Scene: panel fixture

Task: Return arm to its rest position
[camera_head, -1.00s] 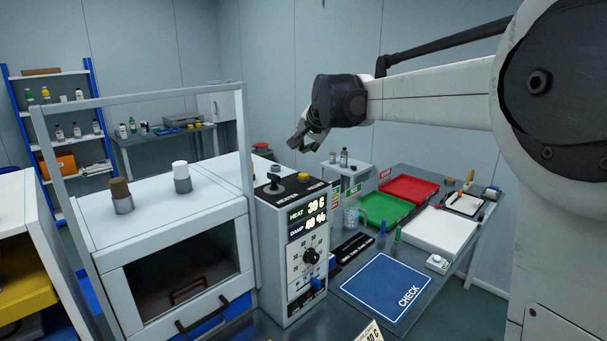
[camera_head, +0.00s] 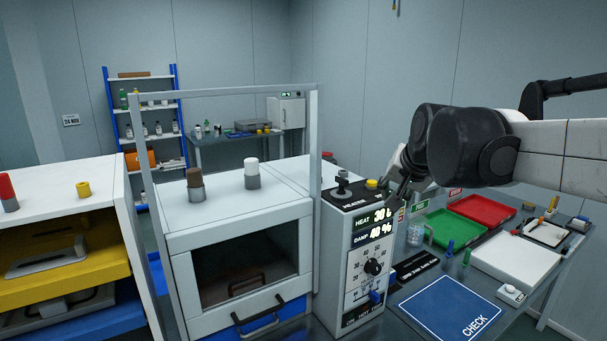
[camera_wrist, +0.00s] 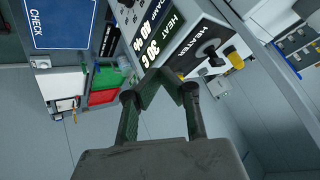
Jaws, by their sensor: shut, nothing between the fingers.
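My gripper (camera_head: 398,178) is at the end of my arm, which reaches in from the right in the head view. It is raised beside the top of the control panel (camera_head: 352,262), which shows HEAT 30 and DAMP 40 %. In the wrist view my gripper (camera_wrist: 160,82) has its fingertips together, with nothing held. The panel also shows in the wrist view (camera_wrist: 188,25), behind the fingertips. A black lever (camera_head: 342,186) and a yellow knob (camera_head: 372,184) stand on its top. I cannot tell the exact gap between gripper and panel.
A white cabinet with a glass door (camera_head: 245,276) stands left of the panel under a metal frame (camera_head: 315,130). On the right bench are a green tray (camera_head: 440,240), a red tray (camera_head: 505,211), a white board (camera_head: 508,268) and a blue CHECK mat (camera_head: 430,318). Space above the bench is open.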

